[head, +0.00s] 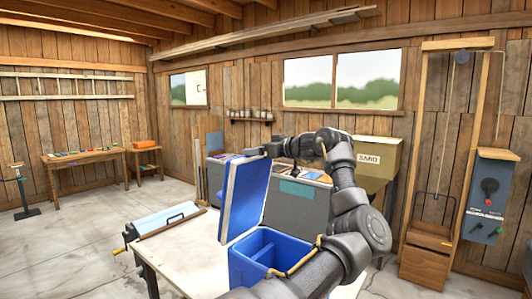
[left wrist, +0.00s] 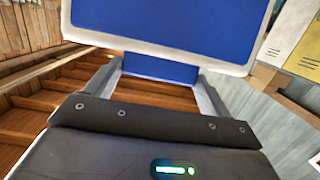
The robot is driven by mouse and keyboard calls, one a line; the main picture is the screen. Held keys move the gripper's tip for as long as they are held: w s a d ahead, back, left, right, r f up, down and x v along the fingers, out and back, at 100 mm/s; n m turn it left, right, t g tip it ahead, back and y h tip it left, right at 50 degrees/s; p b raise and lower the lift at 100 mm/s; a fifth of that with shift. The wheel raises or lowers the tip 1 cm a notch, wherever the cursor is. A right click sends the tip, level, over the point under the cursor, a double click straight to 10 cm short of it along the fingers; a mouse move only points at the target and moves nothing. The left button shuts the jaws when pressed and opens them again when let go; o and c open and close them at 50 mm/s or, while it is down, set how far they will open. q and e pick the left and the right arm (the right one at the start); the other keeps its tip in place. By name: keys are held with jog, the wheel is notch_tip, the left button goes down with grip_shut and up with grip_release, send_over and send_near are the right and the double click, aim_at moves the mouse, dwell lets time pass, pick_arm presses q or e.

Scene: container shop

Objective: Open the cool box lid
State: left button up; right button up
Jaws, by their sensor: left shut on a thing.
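The cool box (head: 250,274) is blue and stands on a pale table (head: 192,250). Its top is uncovered and the part of the inside I see looks empty. A yellow-tan handle (head: 296,263) runs along its right side. The lid (head: 245,197), blue with a pale rim, stands nearly upright at the box's left side. My left gripper (head: 263,151) is at the lid's upper edge, shut on it. In the left wrist view the lid (left wrist: 170,20) fills the top, with its edge between my fingers (left wrist: 158,68). My arm hides part of the box's right side. My right gripper is not in view.
A roller device with a crank (head: 165,219) sits on the table left of the lid. Behind are a grey counter (head: 290,205) and a sand bin (head: 375,160). A weight-and-pulley frame (head: 430,200) stands at the right. The floor at left is open.

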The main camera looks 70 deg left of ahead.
pick_arm(q)
jog(key=shift+r, duration=0.3)
jog(key=o, duration=1.2)
jog(key=shift+o, duration=0.5)
jog(key=shift+d, duration=0.2)
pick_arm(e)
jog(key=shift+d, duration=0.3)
pick_arm(q)
jog(key=b+v, duration=0.4)
jog(key=v, duration=0.6)
jog(key=shift+w+d, duration=0.15)
jog(key=shift+d, duration=0.15)
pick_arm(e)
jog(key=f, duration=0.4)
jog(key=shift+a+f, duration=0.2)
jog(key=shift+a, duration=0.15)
